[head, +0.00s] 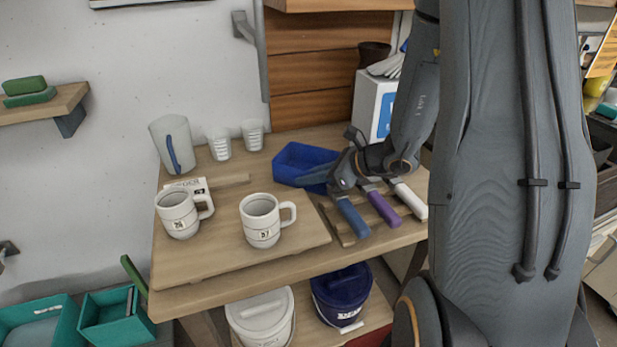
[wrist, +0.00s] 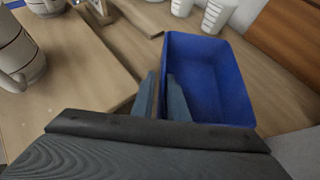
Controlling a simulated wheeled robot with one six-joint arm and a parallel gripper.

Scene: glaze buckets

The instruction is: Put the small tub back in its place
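The small tub is an open, empty blue box (head: 290,176) at the back of the wooden table, right of the two measuring cups. In the wrist view the tub (wrist: 222,85) fills the middle right, upright and open side up. My gripper (head: 312,181) reaches in from the right in the head view. In the wrist view my gripper (wrist: 161,78) has one finger outside the tub's near left wall and one inside it. The fingers are close together and look shut on that wall. I cannot tell whether the tub is raised off the table.
Two white mugs (head: 262,222) (head: 178,215) stand on a board (head: 215,255) at front left. Two measuring cups (head: 252,135) and a pitcher (head: 172,146) stand behind. Tools with blue, purple and white handles (head: 382,208) lie on a rack at the front right. A white box (head: 371,103) stands behind my arm.

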